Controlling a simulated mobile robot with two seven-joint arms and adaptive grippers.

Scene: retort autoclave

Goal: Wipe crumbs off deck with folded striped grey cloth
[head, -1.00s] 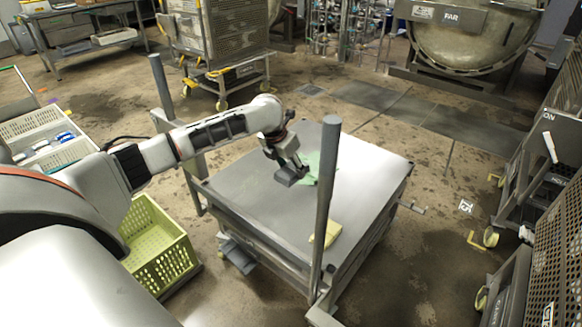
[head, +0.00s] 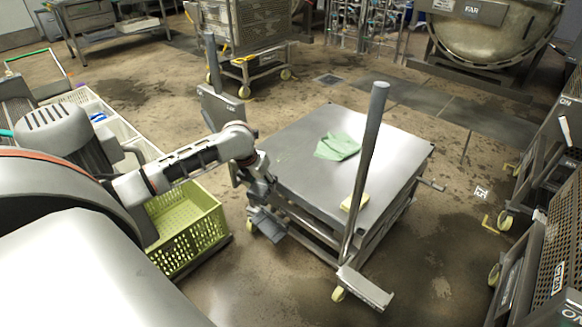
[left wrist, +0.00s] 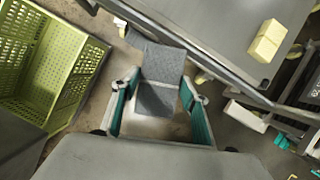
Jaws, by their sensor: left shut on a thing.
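The grey steel deck (head: 295,165) is the top of a wheeled cart with upright posts. My left gripper (head: 266,190) is beside the deck's near left edge, off the top surface. In the left wrist view its fingers (left wrist: 159,108) are spread around the folded grey cloth (left wrist: 157,99), with light lines on it; it is shut on this cloth. I cannot make out crumbs on the deck. My right gripper is not in view.
A pale green cloth (head: 338,147) and a yellow block (head: 354,203) lie on the deck. A post (head: 366,165) rises at its near side. A yellow-green crate (head: 190,228) stands on the floor to the left.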

